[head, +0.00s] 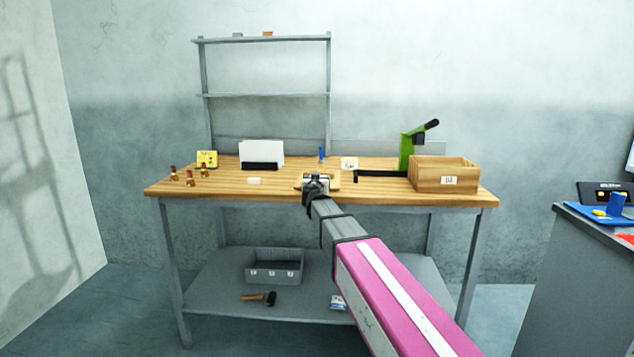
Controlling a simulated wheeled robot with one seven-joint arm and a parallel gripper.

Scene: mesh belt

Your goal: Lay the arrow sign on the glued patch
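My gripper (316,182) is over the front middle of the wooden bench top (225,188), seen from behind along my arm. Its fingers are too small and too hidden to tell whether they are open, shut or holding something. A small light tan board (334,184) lies under or just behind it, mostly covered. I cannot make out an arrow sign or a glued patch for certain. A small yellow card with dark marks (207,158) stands at the back left, and a small white card (349,163) stands right of the middle; their markings are not readable.
A white panel on a black base (261,153), a small white block (254,181) and several brown-tipped brass pieces (190,178) are at left. A green lever press (408,150) and a wooden crate (443,184) are at right. A grey bin (274,266) is below.

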